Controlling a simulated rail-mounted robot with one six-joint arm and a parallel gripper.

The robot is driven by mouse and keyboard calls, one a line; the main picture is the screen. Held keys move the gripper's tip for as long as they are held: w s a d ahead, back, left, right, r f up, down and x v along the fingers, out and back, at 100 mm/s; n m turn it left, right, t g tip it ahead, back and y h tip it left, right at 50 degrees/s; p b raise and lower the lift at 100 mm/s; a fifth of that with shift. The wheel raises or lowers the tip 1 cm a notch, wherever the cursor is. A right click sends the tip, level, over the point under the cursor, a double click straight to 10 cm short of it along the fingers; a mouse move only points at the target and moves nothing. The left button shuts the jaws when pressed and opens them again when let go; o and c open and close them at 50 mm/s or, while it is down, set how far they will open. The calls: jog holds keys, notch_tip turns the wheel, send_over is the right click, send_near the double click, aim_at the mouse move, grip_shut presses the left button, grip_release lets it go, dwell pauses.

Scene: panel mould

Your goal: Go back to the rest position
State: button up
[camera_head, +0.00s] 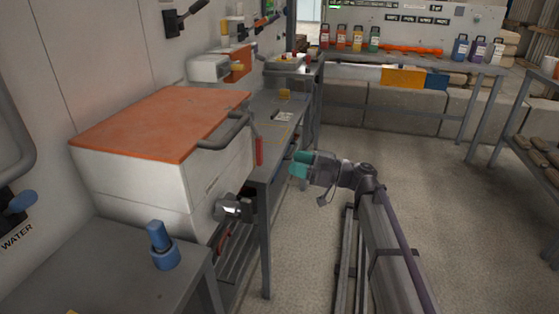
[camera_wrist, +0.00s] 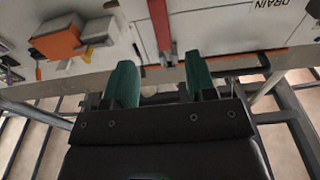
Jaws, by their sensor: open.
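My gripper (camera_head: 305,165) has teal fingers and hangs over the aisle floor, to the right of the workbench. In the wrist view its two green fingers (camera_wrist: 160,85) stand apart with nothing between them. A red bar-like piece (camera_wrist: 160,25) lies beyond the fingertips in that view. The rail (camera_head: 350,255) runs along the floor beside my arm.
An orange-lidded white box (camera_head: 165,125) stands on the left, close to my gripper, with a grey handle. Several bottles (camera_head: 357,38) line the back bench. Open floor (camera_head: 450,170) lies to the right.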

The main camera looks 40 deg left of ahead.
jog(key=shift+w+d, duration=0.1)
jog(key=shift+d, duration=0.25)
dwell(0.3)
